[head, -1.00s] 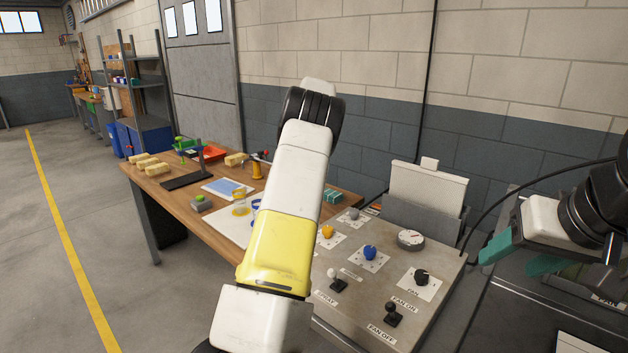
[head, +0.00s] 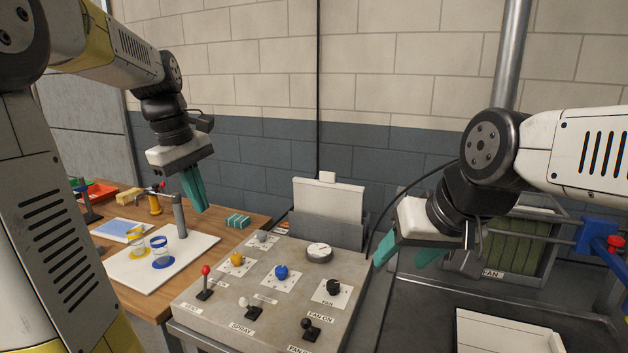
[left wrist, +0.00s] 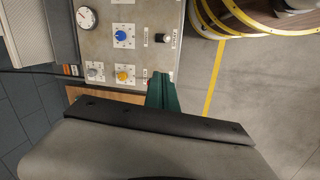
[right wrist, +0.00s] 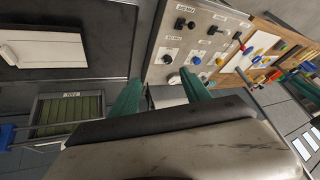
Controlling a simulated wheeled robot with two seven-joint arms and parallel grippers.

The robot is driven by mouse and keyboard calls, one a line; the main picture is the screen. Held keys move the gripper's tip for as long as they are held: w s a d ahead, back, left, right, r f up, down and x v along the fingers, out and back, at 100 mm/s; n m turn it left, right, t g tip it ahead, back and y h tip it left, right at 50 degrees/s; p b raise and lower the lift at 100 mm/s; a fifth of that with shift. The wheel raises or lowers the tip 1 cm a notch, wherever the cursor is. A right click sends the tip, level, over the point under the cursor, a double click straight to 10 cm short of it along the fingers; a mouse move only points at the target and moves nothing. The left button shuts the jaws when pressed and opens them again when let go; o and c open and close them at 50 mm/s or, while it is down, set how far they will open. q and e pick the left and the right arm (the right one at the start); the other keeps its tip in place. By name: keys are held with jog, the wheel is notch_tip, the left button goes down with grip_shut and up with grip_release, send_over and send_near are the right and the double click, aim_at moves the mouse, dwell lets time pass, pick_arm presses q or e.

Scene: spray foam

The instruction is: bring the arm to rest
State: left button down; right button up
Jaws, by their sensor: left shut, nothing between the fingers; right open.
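My left gripper (head: 194,188) hangs above the wooden table's right end, left of the control panel, with its green fingers pointing down. Its fingers are together with nothing between them; they also show in the left wrist view (left wrist: 162,92). My right gripper (head: 405,256) is over the right edge of the panel, its green fingers apart and empty; it also shows in the right wrist view (right wrist: 160,92). Neither gripper visibly touches anything.
The grey control panel (head: 225,297) carries knobs, a gauge (head: 319,252) and levers, including a red-tipped lever (head: 206,282). Left of it, the table holds a white board (head: 112,268) with rings and a post. A fan unit (head: 520,243) and a white slab (head: 505,335) are at right.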

pick_arm(q)
jog(key=s+d+f+m+t, duration=0.1)
jog(key=s+d+m+t, duration=0.1)
jog(key=s+d+m, duration=0.2)
jog(key=s+d+f+m+t, duration=0.2)
jog(key=s+d+m, duration=0.3)
jog(key=s+m, duration=0.3)
jog(key=s, duration=0.2)
jog(key=shift+s+t, duration=0.3)
jog(key=shift+t, duration=0.1)
